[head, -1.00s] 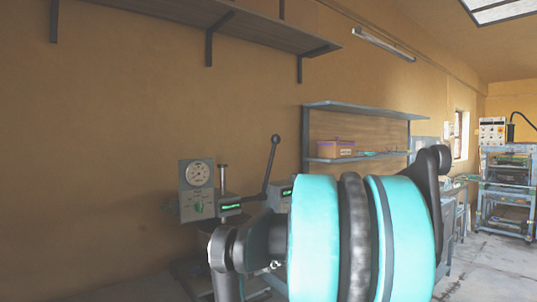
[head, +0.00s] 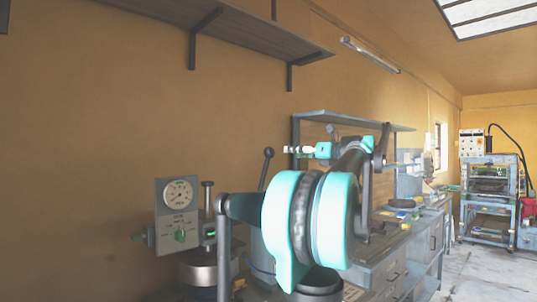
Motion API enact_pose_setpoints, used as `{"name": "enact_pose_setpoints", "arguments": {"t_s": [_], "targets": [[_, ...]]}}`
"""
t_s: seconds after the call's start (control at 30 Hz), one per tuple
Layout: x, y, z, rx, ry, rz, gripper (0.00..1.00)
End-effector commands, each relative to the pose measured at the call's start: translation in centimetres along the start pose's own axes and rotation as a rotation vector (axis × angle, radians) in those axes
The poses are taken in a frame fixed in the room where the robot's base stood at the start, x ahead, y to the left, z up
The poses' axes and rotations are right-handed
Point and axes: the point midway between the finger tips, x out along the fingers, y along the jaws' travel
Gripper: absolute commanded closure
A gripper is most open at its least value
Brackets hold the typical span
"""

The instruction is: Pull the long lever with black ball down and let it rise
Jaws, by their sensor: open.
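The long lever (head: 264,172) with a black ball (head: 268,152) on its tip stands up from the press, leaning slightly right. Its lower part is hidden behind my teal and black arm. My gripper (head: 290,150) shows small at the far end of the arm, pointing left. It is open and empty, just right of the ball in the picture and apart from it. I cannot tell the gap in depth. The press has a grey panel (head: 162,205) with a round dial and green knob to the left of the lever.
A bench (head: 385,250) with drawers runs along the wall behind my arm. A wall shelf (head: 235,30) hangs above, and a shelf rack (head: 350,121) stands behind the gripper. A machine rack (head: 490,185) stands far right. The floor at right is clear.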

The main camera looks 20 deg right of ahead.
Motion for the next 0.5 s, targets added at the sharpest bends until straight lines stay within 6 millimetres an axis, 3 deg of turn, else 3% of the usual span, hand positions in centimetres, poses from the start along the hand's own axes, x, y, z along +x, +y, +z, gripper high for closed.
{"name": "enact_pose_setpoints", "arguments": {"t_s": [0.5], "targets": [[10.2, 0.1, -0.1, -0.002, 0.002, 0.003, 0.43]]}}
